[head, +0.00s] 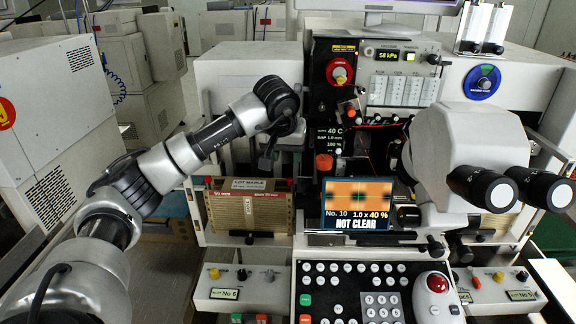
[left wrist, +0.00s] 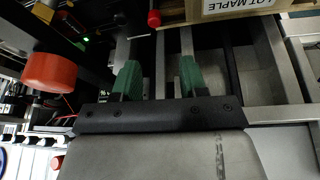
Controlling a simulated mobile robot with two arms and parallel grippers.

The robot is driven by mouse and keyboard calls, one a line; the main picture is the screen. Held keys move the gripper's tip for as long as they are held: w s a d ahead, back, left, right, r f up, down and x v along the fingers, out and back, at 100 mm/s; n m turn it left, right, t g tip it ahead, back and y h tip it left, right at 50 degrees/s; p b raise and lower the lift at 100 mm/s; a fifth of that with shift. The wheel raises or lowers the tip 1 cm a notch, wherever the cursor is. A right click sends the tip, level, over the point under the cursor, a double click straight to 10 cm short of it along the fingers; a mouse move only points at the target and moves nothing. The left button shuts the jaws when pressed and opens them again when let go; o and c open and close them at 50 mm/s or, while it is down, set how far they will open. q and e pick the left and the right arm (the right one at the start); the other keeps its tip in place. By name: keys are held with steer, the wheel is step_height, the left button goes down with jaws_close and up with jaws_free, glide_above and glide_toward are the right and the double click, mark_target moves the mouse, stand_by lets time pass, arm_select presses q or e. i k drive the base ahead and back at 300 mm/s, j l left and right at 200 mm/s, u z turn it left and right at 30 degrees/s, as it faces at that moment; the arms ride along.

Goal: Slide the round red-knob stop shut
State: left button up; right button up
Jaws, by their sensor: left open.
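Two red knobs show near my left gripper, and I cannot tell for sure which is the stop. A small red knob (head: 291,183) sits at the right end of the magazine and also in the left wrist view (left wrist: 154,18). My left gripper (head: 268,160) hangs above and behind the magazine. In the left wrist view its green fingers (left wrist: 160,78) are apart, with nothing held between them. My right gripper is out of view.
The wooden magazine (head: 249,211) labelled LOT MAPLE stands below my left gripper. A screen (head: 358,206) reads NOT CLEAR. The microscope (head: 465,150) blocks the right side. Metal rails and slots (left wrist: 250,75) lie beneath the fingers.

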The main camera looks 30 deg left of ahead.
mark_target(257, 204)
steer(key=k, duration=1.1)
